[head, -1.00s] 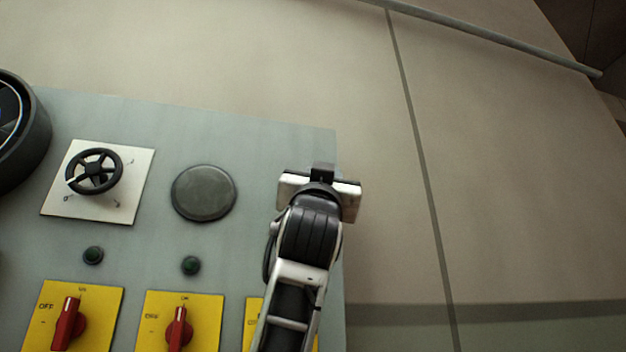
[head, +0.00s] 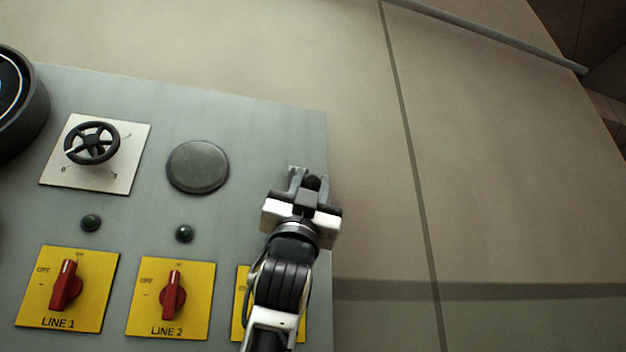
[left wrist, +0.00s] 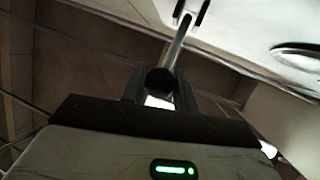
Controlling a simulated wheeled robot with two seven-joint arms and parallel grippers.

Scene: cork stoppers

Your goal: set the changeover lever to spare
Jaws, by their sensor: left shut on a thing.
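The changeover lever shows in the left wrist view as a pale metal shaft (left wrist: 177,47) with a black knob (left wrist: 158,82). The shaft runs up to a dark slot in the pale panel face. My left gripper (left wrist: 159,90) is shut on the knob, one finger on each side. In the head view my left gripper (head: 309,180) is at the right edge of the grey panel (head: 250,130), with the dark knob (head: 313,183) between its fingers. The gripper and arm hide most of the lever, and no spare marking is readable. My right gripper is not in view.
Left of the gripper are a round dark disc (head: 198,167) and a black handwheel (head: 92,143) on a white plate. Red switches for LINE 1 (head: 67,285) and LINE 2 (head: 172,295) sit below. My arm partly covers another yellow plate (head: 240,300). Plain wall lies right.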

